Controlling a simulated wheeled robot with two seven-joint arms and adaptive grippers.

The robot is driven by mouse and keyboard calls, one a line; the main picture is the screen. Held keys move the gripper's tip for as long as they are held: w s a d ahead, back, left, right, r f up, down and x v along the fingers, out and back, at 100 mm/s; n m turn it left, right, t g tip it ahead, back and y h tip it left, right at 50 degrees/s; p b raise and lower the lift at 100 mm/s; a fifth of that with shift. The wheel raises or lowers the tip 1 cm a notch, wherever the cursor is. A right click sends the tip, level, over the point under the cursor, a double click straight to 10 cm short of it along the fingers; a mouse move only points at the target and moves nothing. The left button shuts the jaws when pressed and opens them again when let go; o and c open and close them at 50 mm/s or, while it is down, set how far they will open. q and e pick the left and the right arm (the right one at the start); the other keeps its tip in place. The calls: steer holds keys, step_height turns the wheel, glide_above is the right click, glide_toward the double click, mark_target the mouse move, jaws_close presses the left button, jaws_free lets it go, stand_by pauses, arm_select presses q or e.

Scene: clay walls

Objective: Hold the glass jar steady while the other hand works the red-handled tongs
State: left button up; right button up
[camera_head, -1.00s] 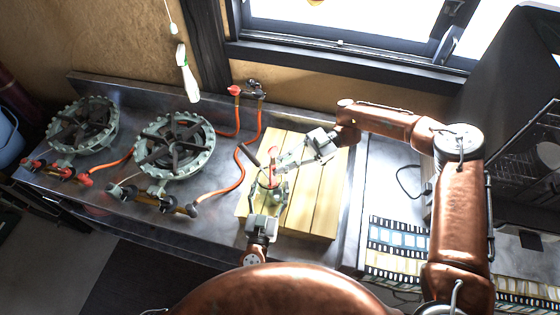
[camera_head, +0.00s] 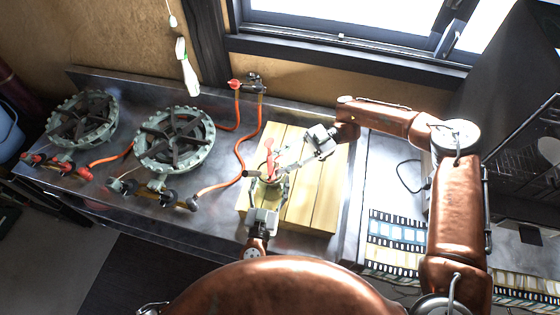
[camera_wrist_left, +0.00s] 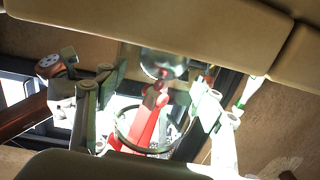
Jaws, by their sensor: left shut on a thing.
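The clear glass jar (camera_head: 271,193) stands on the wooden board in the head view. My left gripper (camera_head: 268,186) is shut on it from the near side, one finger on each side. In the left wrist view the jar's round rim (camera_wrist_left: 121,128) shows between the two fingers. The red-handled tongs (camera_head: 269,158) stand up out of the jar; they also show in the left wrist view (camera_wrist_left: 143,125). My right gripper (camera_head: 287,166) comes in from the upper right, with its fingertips close beside the tongs. Whether it touches them or is open is too small to tell.
The board (camera_head: 322,195) has bare room on the right. Two gas burners (camera_head: 174,141) with orange hoses stand left. A film-strip patterned mat (camera_head: 398,235) lies right. A white-green object (camera_head: 187,70) hangs above.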

steer(key=v, duration=1.2)
stand_by(0.6)
arm_select(q)
steer(key=o, duration=1.6)
